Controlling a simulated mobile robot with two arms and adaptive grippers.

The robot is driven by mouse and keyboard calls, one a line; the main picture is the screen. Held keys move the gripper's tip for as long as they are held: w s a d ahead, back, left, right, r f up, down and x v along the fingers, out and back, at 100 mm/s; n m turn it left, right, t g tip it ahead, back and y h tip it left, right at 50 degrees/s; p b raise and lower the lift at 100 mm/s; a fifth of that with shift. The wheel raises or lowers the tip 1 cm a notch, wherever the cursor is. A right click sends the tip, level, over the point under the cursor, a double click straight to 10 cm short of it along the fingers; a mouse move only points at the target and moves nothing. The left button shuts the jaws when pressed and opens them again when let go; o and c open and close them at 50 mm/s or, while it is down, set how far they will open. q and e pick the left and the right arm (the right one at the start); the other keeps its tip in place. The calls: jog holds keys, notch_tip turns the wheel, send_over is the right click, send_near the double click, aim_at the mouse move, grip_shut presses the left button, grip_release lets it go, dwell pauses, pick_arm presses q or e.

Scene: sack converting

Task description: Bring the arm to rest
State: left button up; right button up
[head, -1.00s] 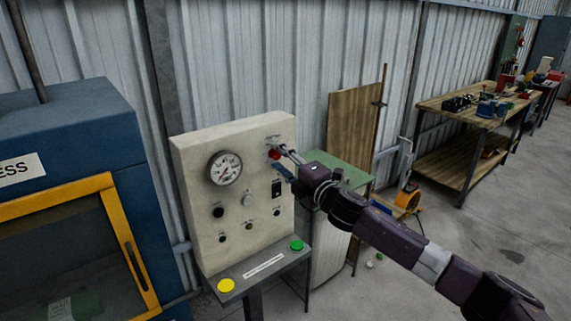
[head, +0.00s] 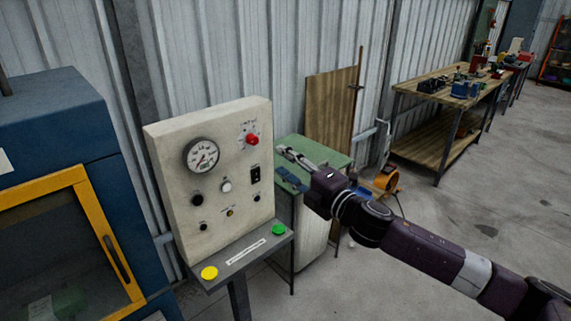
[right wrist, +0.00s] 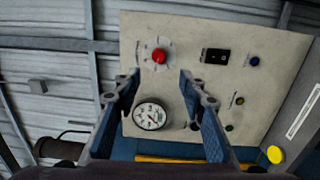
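My right gripper (head: 282,168) is just right of the cream control panel (head: 178,135), in front of the green-topped cabinet. In the right wrist view its two fingers stand apart with nothing between their tips (right wrist: 159,84), so it is open and empty. The red knob (head: 252,140) is at the panel's upper right, clear of the gripper. The knob also shows in the right wrist view (right wrist: 159,56), beyond the fingers. My left gripper is not in view.
A pressure gauge (head: 202,155) and small knobs are on the panel. Below is a shelf with a yellow button (head: 209,273) and a green button (head: 278,230). A blue machine (head: 55,130) stands left, a green-topped cabinet (head: 320,155) behind my gripper, a wooden workbench (head: 415,97) farther right.

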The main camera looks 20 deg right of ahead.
jog(key=shift+f, duration=0.1)
dwell(0.4)
